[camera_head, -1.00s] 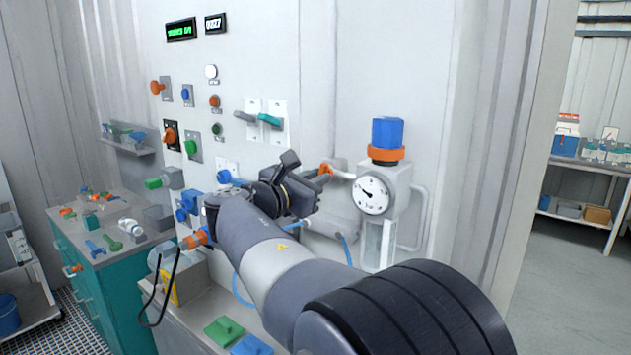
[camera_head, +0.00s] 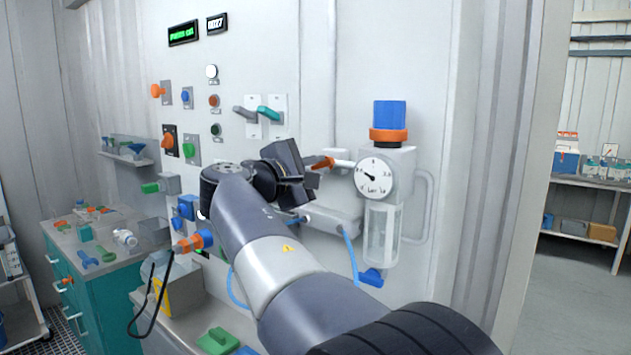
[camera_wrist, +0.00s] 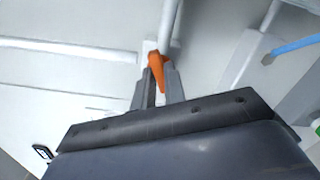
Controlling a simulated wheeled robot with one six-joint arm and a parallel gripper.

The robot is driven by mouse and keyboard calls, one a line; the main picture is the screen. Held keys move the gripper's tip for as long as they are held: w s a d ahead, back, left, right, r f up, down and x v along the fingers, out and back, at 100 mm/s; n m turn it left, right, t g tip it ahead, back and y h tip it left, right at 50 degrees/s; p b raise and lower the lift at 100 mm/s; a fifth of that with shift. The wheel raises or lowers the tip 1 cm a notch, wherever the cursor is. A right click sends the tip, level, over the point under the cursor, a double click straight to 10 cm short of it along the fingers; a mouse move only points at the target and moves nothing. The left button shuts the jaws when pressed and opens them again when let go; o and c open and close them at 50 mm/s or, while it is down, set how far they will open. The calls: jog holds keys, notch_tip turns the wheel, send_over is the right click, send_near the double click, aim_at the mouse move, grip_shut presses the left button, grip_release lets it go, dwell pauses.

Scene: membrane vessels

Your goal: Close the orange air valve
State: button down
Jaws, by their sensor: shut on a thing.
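The orange air valve handle (camera_head: 322,163) sits on the pale pipe left of the gauge unit in the head view. In the wrist view the orange handle (camera_wrist: 156,70) stands between my gripper's two fingers (camera_wrist: 158,82), with its upper end showing beyond the tips. My gripper (camera_head: 306,178) is shut on the handle. In the head view the fingers are partly hidden behind the gripper body, so the exact contact is hard to see there.
The gauge unit (camera_head: 384,175) with a blue and orange top stands just right of the valve. A blue hose (camera_head: 350,250) hangs below. Grey and teal levers (camera_head: 268,113) and several knobs are on the panel to the left.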

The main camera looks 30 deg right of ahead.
jog(key=m+b, duration=0.3)
jog(key=m, duration=0.2)
jog(key=shift+f, duration=0.1)
jog(key=shift+b, duration=0.3)
dwell(0.4)
jog(key=c, duration=1.5)
grip_release()
jog(key=shift+o, duration=0.2)
jog(key=shift+a, duration=0.15)
jog(key=b+v, duration=0.1)
jog(key=v, duration=0.9)
jog(key=shift+s+a, duration=0.2)
jog(key=shift+a, duration=0.05)
jog(key=shift+d, duration=0.15)
